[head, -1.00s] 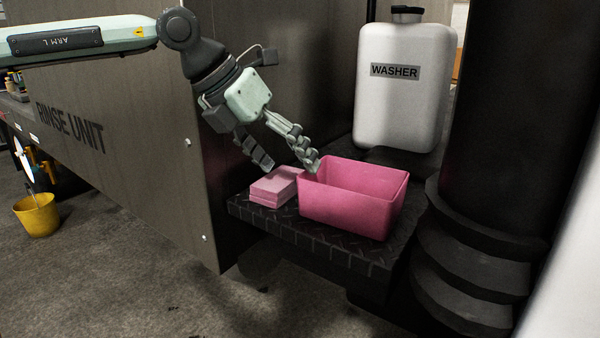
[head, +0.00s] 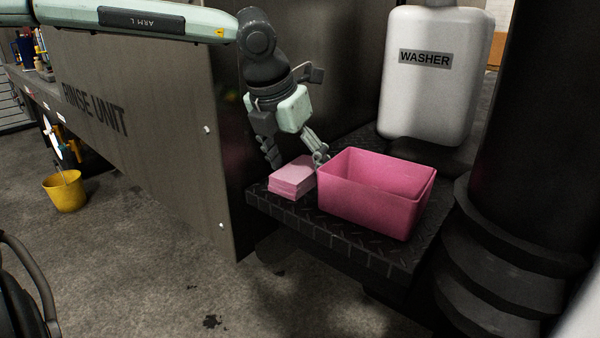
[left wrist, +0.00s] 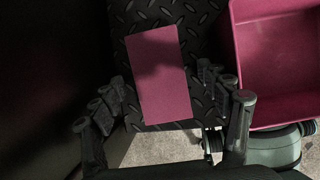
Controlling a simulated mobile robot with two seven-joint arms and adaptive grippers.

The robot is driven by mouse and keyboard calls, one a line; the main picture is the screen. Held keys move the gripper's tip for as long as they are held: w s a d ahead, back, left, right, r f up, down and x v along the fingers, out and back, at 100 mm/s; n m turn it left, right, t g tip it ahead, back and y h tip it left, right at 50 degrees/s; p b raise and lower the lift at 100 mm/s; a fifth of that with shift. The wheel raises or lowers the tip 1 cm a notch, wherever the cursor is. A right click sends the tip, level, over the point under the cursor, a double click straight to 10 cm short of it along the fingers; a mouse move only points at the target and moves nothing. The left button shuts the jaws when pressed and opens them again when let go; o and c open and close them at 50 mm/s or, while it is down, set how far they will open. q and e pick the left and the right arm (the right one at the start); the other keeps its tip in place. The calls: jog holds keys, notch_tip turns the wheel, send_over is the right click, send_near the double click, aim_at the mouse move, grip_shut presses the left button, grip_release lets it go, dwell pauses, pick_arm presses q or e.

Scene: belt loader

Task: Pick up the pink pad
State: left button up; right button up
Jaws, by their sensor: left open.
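The pink pad (head: 292,179), a small stack-like block, lies on the black tread-plate shelf (head: 340,244), just left of the pink bin (head: 372,205). In the left wrist view the pad (left wrist: 158,75) lies between and ahead of my spread fingers, with a shadow across it. My left gripper (head: 297,160) is open and empty, pointing down over the pad, one finger on each side of it. The right finger is close to the bin's left wall. The wrist view also shows the open fingers (left wrist: 165,112). My right gripper is not seen.
The bin stands close to the pad's right. A white washer canister (head: 428,90) is behind the bin, and a dark ribbed column (head: 520,170) is at the right. The rinse unit's panel (head: 150,130) rises left of the shelf. A yellow bucket (head: 65,193) stands on the floor.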

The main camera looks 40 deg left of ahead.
pick_arm(q)
jog(key=c, duration=1.2)
